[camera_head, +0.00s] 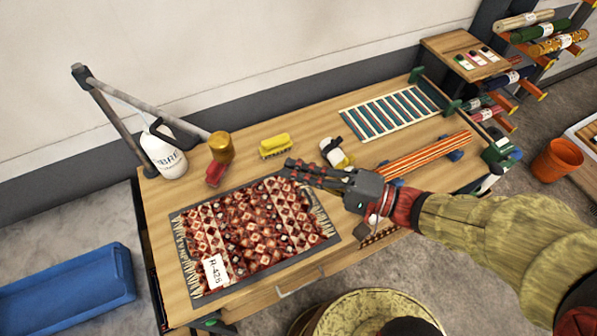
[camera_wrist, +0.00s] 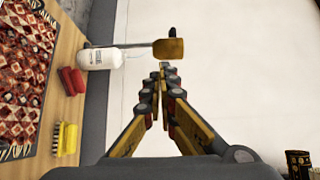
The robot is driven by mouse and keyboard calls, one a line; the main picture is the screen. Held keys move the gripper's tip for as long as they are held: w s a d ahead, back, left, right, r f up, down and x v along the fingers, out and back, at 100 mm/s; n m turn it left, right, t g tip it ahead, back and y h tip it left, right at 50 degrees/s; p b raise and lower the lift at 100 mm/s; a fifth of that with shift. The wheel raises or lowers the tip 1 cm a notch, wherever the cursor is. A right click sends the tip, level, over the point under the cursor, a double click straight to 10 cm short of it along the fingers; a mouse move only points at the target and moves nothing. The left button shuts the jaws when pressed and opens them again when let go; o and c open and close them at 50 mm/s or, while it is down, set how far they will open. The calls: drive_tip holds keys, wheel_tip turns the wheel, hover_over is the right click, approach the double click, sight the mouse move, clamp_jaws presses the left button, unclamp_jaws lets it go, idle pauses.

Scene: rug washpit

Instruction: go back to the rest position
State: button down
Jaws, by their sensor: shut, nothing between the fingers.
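My gripper (camera_head: 288,172) reaches over the wooden workbench (camera_head: 215,310) from the right, its fingers closed together. It is above or near the right back corner of the patterned rug; the exact height is hard to tell. In the wrist view my gripper (camera_wrist: 164,72) has its fingertips together with nothing between them, against the pale wall. The red patterned rug (camera_head: 255,225) lies flat on a dark mat with a white tag (camera_head: 215,272).
A slatted rack (camera_head: 392,112) and orange-striped roll (camera_head: 425,155) lie to the right. A blue tub (camera_head: 68,288) and orange bucket (camera_head: 557,160) flank the bench.

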drive_tip(key=shift+s+d, duration=0.3)
drive_tip(key=shift+d, duration=0.05)
idle(0.5)
